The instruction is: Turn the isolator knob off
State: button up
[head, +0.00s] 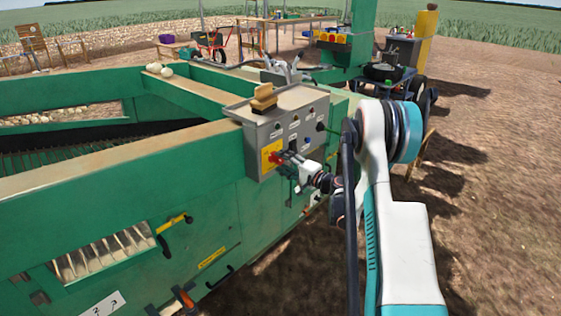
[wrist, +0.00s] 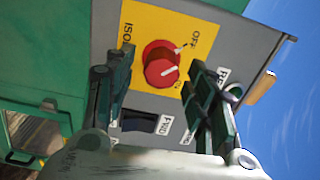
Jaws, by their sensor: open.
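The isolator knob (wrist: 160,66) is red and round with a white pointer line, on a yellow plate (wrist: 190,30) marked "ISO…" and "OFF". In the wrist view the knob lies between and just beyond the fingers of my gripper (wrist: 158,92), which is open. I see a gap between each finger and the knob. In the wrist view the pointer line is not lined up with the "OFF" mark. In the head view the knob (head: 274,157) is at the left of the grey control box (head: 262,131), and my gripper (head: 284,161) is right at it, partly covering the panel.
Bare soil (head: 480,200) is open to the right.

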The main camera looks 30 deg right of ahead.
jog(key=v, duration=0.9)
jog(key=shift+s, duration=0.35)
jog(key=shift+d, duration=0.1)
